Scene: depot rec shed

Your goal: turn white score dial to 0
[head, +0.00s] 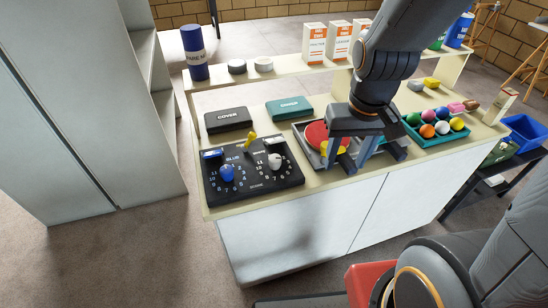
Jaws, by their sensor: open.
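The black score board (251,182) lies on the counter top near its left end. The white score dial (275,161) is a white knob on the board's right half, with a ring of numbers around it. Its exact setting is too small to read. A blue dial (227,173) sits on the left half beside the word BLUE. A yellow piece (250,141) stands up between the two halves at the back. My gripper (348,168) is open and points down over a grey tray, to the right of the board and apart from the white dial.
The grey tray (303,138) holds a red paddle (316,134). A teal tray (412,135) of coloured balls lies to the right. Black (228,119) and teal (289,108) covers lie behind the board. A raised shelf with boxes and a blue cylinder (195,55) runs along the back.

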